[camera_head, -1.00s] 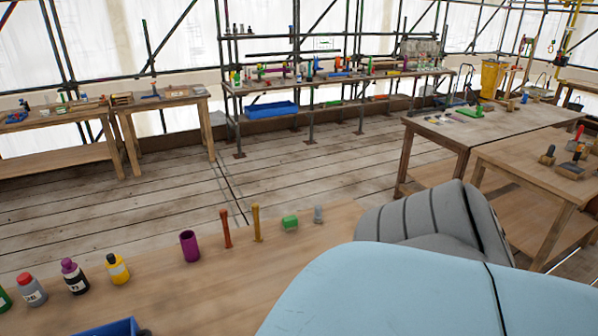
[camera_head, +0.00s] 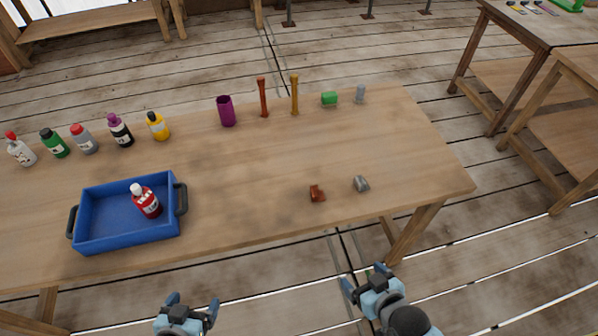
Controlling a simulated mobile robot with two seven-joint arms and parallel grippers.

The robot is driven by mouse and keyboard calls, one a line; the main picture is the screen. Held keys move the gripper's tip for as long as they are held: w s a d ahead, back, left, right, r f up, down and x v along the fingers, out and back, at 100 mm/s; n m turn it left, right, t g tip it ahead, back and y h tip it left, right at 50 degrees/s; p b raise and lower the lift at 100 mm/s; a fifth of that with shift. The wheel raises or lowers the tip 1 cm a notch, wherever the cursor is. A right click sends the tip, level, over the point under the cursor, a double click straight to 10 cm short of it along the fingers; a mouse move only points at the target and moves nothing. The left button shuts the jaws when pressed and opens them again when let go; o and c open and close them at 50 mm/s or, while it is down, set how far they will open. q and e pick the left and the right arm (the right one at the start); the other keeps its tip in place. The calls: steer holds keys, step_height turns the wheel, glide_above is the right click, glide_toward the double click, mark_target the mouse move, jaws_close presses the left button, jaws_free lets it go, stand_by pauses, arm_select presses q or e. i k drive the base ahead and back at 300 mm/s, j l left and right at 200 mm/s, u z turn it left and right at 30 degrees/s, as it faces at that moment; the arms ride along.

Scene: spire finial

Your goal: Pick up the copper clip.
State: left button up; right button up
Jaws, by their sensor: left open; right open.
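A small copper-brown piece (camera_head: 317,193), which looks like the copper clip, lies on the wooden table (camera_head: 270,170) near its front edge, right of the middle. My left gripper (camera_head: 193,302) is open and empty, in front of the table and below the blue tray in the picture. My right gripper (camera_head: 364,277) is open and empty, in front of the table edge, below and a little right of the copper piece. Neither gripper touches anything.
A grey metal piece (camera_head: 361,184) lies just right of the copper piece. A blue tray (camera_head: 85,240) holding a red bottle (camera_head: 146,202) is at left.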

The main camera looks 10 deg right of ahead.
mark_target(316, 196)
steer(key=z, duration=0.45)
steer(key=i+l, duration=0.15)
steer(key=l, duration=0.25)
steer(key=i+l+u, duration=0.15)
steer(key=l, duration=0.2)
steer(key=i+l, duration=0.2)
steer(key=l, duration=0.2)
steer(key=i+l+u, duration=0.15)
steer(key=l, duration=0.25)
